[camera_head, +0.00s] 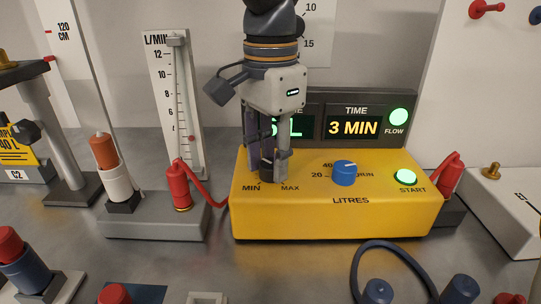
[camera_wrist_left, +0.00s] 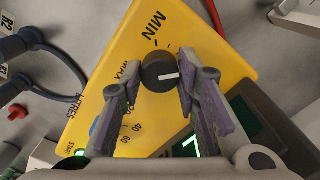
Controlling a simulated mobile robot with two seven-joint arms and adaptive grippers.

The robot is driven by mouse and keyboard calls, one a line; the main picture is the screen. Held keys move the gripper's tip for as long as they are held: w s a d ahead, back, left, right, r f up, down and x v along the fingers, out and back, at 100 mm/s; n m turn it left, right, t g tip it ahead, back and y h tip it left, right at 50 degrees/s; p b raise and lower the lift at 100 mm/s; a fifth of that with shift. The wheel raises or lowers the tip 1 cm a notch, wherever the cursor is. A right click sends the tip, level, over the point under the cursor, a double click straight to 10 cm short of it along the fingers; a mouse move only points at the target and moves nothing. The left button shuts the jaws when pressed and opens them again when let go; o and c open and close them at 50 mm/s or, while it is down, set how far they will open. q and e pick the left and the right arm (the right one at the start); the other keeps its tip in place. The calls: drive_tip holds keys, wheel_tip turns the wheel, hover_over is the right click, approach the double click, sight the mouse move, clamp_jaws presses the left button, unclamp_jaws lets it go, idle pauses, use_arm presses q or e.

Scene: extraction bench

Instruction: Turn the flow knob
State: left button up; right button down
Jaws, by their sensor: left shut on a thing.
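The flow knob is the black round knob (camera_head: 267,176) between MIN and MAX on the left of the yellow pump box (camera_head: 330,222). It also shows in the left wrist view (camera_wrist_left: 160,73), with a white pointer line on its top. My left gripper (camera_head: 267,162) points straight down over it, shut on the knob with a finger on each side. In the wrist view the two purple-padded fingers (camera_wrist_left: 162,82) flank the knob, and its top shows between them. The fingers partly hide the knob in the head view. My right gripper is not in view.
A blue knob (camera_head: 344,174) and a lit green START button (camera_head: 405,177) sit to the right on the box. Behind is a display (camera_head: 355,127) reading 3 MIN, partly covered by my gripper. A flowmeter (camera_head: 172,100) stands left, beyond a red plug (camera_head: 178,185).

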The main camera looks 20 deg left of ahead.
sight(271, 163)
use_arm(q)
drive_tip(key=o, duration=1.2)
wheel_tip(271, 163, up, 12)
drive_tip(key=shift+r, duration=0.1)
